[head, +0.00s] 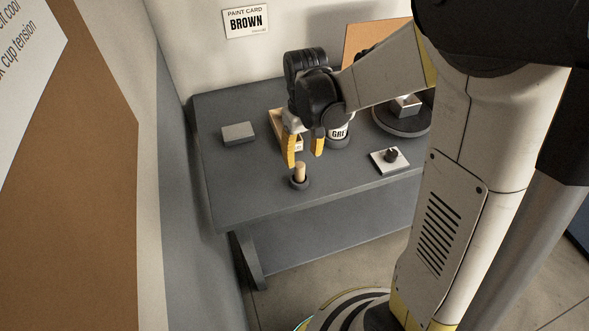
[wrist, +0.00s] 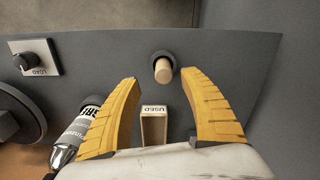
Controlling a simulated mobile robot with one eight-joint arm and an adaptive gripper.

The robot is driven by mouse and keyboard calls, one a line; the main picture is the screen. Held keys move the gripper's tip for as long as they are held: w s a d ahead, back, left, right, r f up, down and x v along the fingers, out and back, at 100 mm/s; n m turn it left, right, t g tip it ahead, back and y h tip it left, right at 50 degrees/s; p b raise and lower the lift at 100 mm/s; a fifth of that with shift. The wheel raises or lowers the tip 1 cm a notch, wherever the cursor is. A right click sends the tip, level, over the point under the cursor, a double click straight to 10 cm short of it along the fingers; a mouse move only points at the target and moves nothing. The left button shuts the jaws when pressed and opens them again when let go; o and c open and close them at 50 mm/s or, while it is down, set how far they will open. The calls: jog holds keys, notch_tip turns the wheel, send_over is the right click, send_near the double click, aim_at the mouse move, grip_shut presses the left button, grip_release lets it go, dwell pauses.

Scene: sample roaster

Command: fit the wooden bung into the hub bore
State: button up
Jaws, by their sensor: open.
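The wooden bung (head: 299,171) is a pale, short peg standing upright in a dark round collar (head: 299,184) near the table's front edge. In the wrist view the bung (wrist: 163,72) shows its end, with the collar (wrist: 154,57) around its far end. How deep it sits, and whether this collar is the hub, I cannot tell. My gripper (head: 305,160) is open, its yellow fingers pointing down above the bung. In the wrist view my gripper (wrist: 159,77) has the bung centred just beyond the gap between its fingertips. Nothing is held.
A wooden box marked USED (wrist: 154,128) and a labelled can (head: 338,133) stand behind the bung. A white plate with a black knob (head: 391,156) lies right. A dark round stand (head: 399,128) is further right. A grey block (head: 238,133) lies left. The table's left front is clear.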

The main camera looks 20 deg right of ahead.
aim_at(300, 165)
jog(key=f+b, duration=0.1)
jog(key=f, duration=0.1)
jog(key=f+b, duration=0.1)
jog(key=f, duration=0.3)
jog(key=shift+w+a+f+b, duration=0.15)
jog(key=shift+w+a+b, duration=0.15)
jog(key=shift+b, duration=0.1)
jog(key=shift+s, duration=0.1)
grip_shut()
